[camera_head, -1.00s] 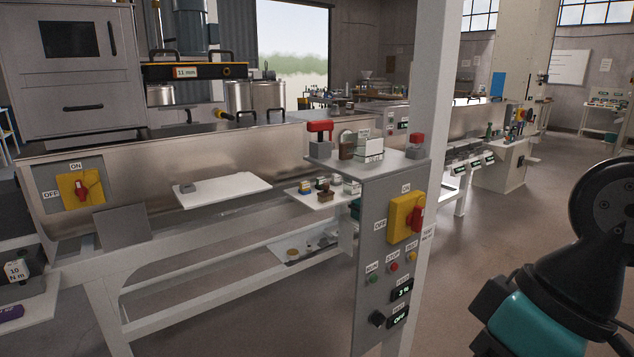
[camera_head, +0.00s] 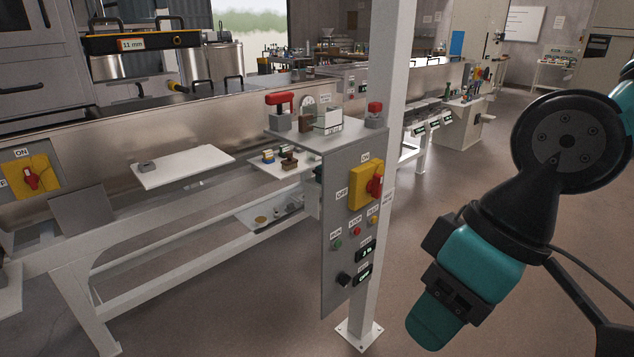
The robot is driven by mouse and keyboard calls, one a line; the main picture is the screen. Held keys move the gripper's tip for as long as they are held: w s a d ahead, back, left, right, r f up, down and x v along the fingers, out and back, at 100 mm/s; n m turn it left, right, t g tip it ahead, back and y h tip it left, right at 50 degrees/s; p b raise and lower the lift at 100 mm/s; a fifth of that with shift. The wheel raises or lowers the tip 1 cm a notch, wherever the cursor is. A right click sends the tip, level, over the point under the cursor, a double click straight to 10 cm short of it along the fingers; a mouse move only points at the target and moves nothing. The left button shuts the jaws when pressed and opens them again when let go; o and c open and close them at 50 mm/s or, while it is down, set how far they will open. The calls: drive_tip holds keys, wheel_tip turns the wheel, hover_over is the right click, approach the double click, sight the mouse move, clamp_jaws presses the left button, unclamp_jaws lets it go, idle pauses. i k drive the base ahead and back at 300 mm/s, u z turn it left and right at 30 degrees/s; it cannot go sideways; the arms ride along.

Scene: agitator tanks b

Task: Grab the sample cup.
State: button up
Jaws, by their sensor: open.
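I cannot pick out the sample cup for certain. Small items, one brown (camera_head: 289,160), sit on a white shelf (camera_head: 262,170) left of the grey control post, too small to tell apart. A small round tan item (camera_head: 261,219) lies on the lower shelf, and it may or may not be a cup. My arm, teal and black, fills the right side of the view. My gripper itself does not show.
The grey control panel (camera_head: 345,220) with a yellow-and-red switch (camera_head: 366,185) stands ahead, beside a white pillar (camera_head: 383,150). A white plate (camera_head: 183,167) juts from the steel tank (camera_head: 110,150) on the left. The brown floor (camera_head: 250,310) in front is open.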

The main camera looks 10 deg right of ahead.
sight(321, 118)
drive_tip(key=u, duration=0.4)
drive_tip(key=i, duration=1.25)
drive_tip(key=u, duration=0.15)
